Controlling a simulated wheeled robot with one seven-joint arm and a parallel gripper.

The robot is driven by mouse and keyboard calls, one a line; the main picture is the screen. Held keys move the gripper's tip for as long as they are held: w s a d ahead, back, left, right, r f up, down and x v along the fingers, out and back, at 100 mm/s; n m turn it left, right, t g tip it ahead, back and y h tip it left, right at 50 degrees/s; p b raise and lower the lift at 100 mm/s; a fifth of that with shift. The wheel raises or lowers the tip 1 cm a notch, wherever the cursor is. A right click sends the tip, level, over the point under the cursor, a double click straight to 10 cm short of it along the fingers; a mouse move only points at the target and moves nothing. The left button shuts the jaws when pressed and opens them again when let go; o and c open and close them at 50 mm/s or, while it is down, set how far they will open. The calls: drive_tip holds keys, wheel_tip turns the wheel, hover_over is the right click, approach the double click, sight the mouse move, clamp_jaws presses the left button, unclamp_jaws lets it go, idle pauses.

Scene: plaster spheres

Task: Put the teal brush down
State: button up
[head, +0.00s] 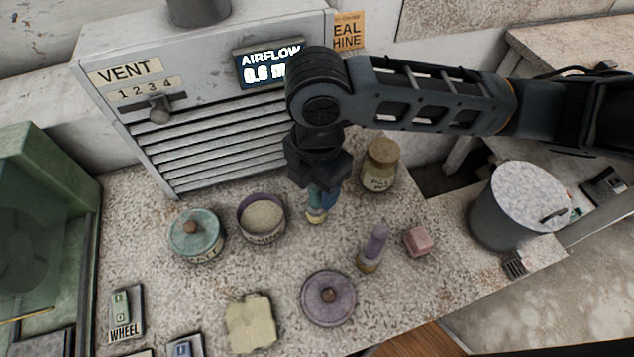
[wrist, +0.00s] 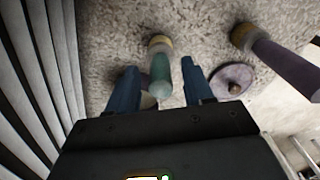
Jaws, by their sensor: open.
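The teal brush (head: 315,198) stands upright on the speckled bench, its pale, yellowish end (head: 316,216) down, in front of the vent cabinet. In the wrist view the teal brush (wrist: 160,75) rises between the two blue fingers of my gripper (wrist: 161,88). The fingers are apart, with visible space on both sides of the handle. In the head view my gripper (head: 323,196) comes down from above and partly hides the top of the handle.
A purple brush (head: 375,245) stands to the right, near a pink block (head: 418,241) and a round purple lid (head: 328,299). A labelled jar (head: 380,165) is close behind right. A powder bowl (head: 263,217) and teal lidded pot (head: 196,235) are left. The vent cabinet (head: 210,150) stands behind.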

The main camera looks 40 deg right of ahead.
drive_tip(key=shift+f+b, duration=0.3)
drive_tip(key=shift+b, duration=0.9)
wheel_tip(320, 180, up, 8)
drive_tip(key=shift+r+p, duration=0.2)
drive_tip(key=shift+p, duration=0.35)
